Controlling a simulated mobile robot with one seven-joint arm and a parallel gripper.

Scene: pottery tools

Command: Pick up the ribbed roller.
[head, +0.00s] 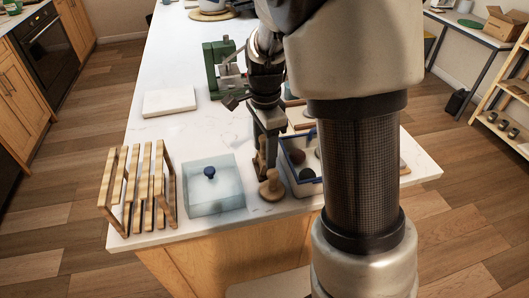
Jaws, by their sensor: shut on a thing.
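My gripper (264,168) points down over the front part of the white counter, between a clear lidded box and a blue-rimmed tray. It is shut on a narrow brown wooden piece (261,158), which seems to be the ribbed roller. The fingers hide much of it, and ribs are too small to make out. A wooden knobbed tool (271,188) with a round base stands upright on the counter just below the fingertips in the picture. I cannot tell whether the held piece touches it or the counter.
The clear box (215,197) with a blue knob and a wooden slatted rack (137,192) stand at left. The blue-rimmed tray (308,181) holds dark round things at right. A white slab (169,102) and a green device (212,72) lie farther back. My arm hides the counter's right part.

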